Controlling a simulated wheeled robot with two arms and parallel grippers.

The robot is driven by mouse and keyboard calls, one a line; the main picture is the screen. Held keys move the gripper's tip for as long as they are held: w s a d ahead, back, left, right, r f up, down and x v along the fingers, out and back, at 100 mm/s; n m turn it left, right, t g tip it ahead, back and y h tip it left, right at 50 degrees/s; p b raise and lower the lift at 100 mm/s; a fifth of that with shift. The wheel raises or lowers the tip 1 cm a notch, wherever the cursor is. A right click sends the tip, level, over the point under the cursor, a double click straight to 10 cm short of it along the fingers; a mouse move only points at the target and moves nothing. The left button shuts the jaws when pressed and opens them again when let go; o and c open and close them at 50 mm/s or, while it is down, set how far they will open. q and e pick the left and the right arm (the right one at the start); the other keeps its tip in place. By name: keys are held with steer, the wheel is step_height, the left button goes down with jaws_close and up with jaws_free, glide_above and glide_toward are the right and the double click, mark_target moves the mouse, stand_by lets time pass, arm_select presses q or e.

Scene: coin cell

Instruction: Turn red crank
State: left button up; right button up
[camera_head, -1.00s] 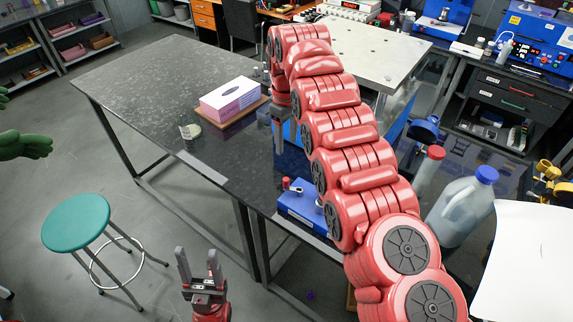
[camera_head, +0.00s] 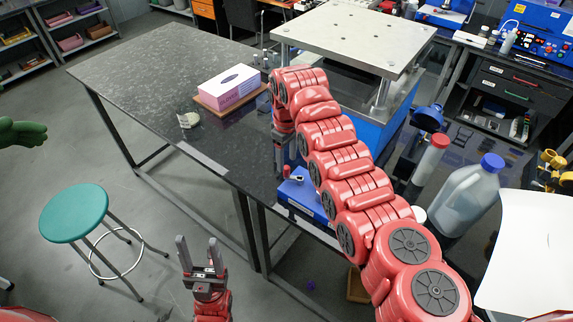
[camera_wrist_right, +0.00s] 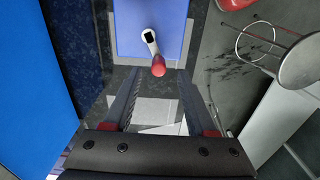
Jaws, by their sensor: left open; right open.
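The red crank handle (camera_head: 288,173) sits on a small blue box (camera_head: 303,197) at the table's front edge. In the right wrist view the red knob (camera_wrist_right: 158,66) hangs on a short silver arm (camera_wrist_right: 149,38) on the blue box face (camera_wrist_right: 176,22). My right gripper (camera_head: 281,167) points down beside the crank in the head view, partly hidden by my red arm. In the right wrist view its open fingers (camera_wrist_right: 158,95) lie either side of the space just below the knob, with nothing between them. My left gripper (camera_head: 200,246) is open and empty, in front of the table.
A larger blue machine with a pale top plate (camera_head: 354,38) stands behind my right arm. A tissue box (camera_head: 230,84) sits on the dark table (camera_head: 140,62). A jug (camera_head: 466,196) and a red-capped bottle (camera_head: 432,158) stand to the right. A teal stool (camera_head: 74,213) is at left.

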mark_target(287, 167)
steer(key=shift+w+f+p, duration=0.1)
steer(key=shift+f+p, duration=0.35)
steer(key=shift+f, duration=1.95)
jaws_close()
